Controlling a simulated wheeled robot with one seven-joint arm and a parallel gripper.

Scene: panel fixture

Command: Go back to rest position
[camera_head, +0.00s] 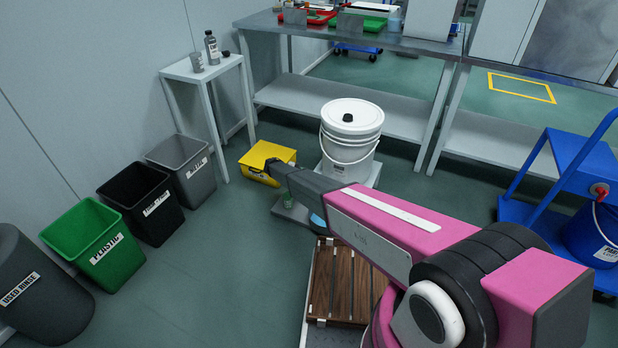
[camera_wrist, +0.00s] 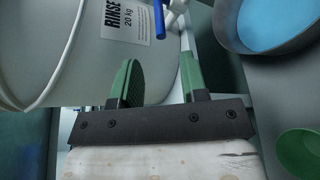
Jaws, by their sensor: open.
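My arm reaches from the lower right to the middle in the head view. The end of my gripper is mostly hidden there beneath my own arm. In the wrist view my gripper (camera_wrist: 160,78) shows two green fingers spread apart with nothing held between them. A white bucket (camera_head: 350,150) with a lid stands just behind my arm in the head view. In the wrist view the bucket (camera_wrist: 75,50), with a "RINSE 20 kg" label, is close beyond the fingers.
A dark round pan (camera_wrist: 232,40) with blue contents and a green cup (camera_wrist: 300,152) lie right of the fingers. A yellow box (camera_head: 262,163) is left of the bucket. Several bins (camera_head: 95,240) line the left wall. A blue cart (camera_head: 575,165) stands at right. Left-centre floor is clear.

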